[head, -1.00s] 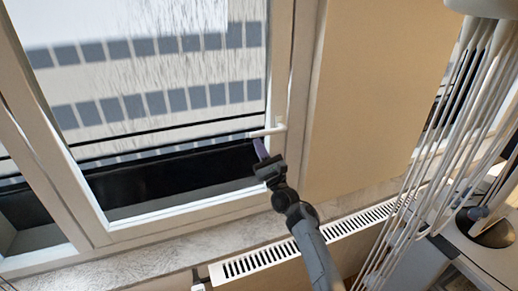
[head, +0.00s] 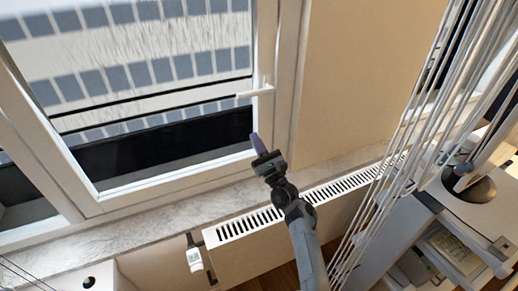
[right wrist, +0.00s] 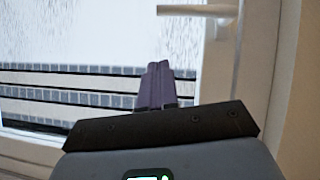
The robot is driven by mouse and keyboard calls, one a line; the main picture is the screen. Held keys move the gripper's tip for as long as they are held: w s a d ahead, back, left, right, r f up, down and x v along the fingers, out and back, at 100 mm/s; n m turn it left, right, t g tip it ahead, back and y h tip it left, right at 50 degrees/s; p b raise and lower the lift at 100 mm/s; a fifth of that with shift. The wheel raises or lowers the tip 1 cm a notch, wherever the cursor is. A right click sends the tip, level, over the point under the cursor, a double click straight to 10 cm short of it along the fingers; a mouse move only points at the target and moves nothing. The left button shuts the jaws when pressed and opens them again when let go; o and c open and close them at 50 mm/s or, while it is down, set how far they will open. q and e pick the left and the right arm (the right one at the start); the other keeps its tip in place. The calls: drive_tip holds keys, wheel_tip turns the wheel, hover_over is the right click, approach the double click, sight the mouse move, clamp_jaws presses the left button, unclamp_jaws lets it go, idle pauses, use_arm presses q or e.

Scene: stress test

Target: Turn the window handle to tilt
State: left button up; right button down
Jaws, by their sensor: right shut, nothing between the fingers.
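The white window handle (head: 256,92) sits on the right side of the window frame in the head view. Its lever points left, roughly horizontal, over the glass. It also shows at the top of the right wrist view (right wrist: 198,10), with its mount at the right. My right gripper (head: 255,141) is shut and empty, its purple fingers pointing up. It is below the handle and apart from it. The purple fingers (right wrist: 158,84) show closed together in the right wrist view, below and left of the handle. My left gripper is not in view.
The window sash (head: 170,180) looks closed. Below it runs a stone sill (head: 150,222) and a white radiator (head: 250,228) with a thermostat (head: 194,256). A tan wall (head: 355,80) is right of the window. A white rack of rods (head: 425,110) stands at the right.

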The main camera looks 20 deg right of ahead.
drive_tip(key=shift+v, duration=1.1)
drive_tip(key=shift+a, duration=0.1)
